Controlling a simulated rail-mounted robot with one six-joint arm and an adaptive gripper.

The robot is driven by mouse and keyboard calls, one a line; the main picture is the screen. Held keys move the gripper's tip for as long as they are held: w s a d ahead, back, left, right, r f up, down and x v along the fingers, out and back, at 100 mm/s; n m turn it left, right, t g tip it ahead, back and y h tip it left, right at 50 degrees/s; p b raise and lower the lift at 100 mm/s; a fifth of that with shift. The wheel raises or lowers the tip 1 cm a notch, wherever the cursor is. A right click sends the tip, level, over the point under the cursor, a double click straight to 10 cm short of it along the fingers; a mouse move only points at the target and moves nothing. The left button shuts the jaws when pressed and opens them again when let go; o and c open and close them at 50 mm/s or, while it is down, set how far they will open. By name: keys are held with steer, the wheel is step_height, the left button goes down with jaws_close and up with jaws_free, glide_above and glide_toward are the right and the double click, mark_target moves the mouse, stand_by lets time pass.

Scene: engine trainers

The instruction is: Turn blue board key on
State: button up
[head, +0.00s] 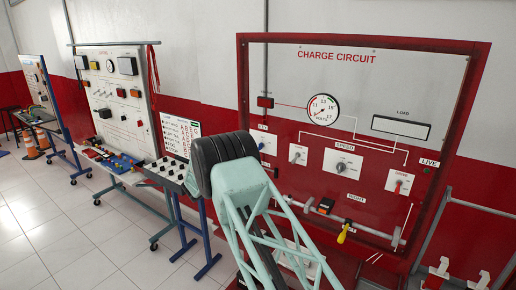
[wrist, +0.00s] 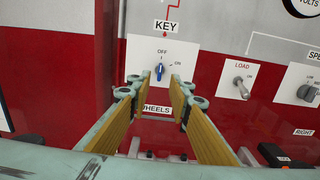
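The key switch is a small blue knob (wrist: 159,71) on a white plate (wrist: 140,60) under a KEY label, with OFF printed above it and ON at its upper right. I cannot tell exactly which mark the knob points at. In the head view the blue knob (head: 262,145) shows at the left of the red CHARGE CIRCUIT board (head: 480,60), just right of my arm. My gripper (wrist: 161,84) is open in the wrist view. Its two fingers with wooden-looking pads frame the knob from left and right, with nothing held. In the head view my arm hides the gripper.
A LOAD toggle (wrist: 238,82) and a grey SPEED knob (wrist: 307,92) sit right of the key plate. A rail with a yellow-handled tool (head: 343,233) runs along the board's lower part. Another white trainer board (head: 115,95) stands at left. Tiled floor is clear front left.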

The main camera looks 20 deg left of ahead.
mark_target(261, 146)
steer(key=w+d+p, duration=0.1)
steer(key=w, duration=0.7)
steer(key=shift+w+d, duration=0.4)
steer(key=shift+c, duration=0.3)
jaws_close()
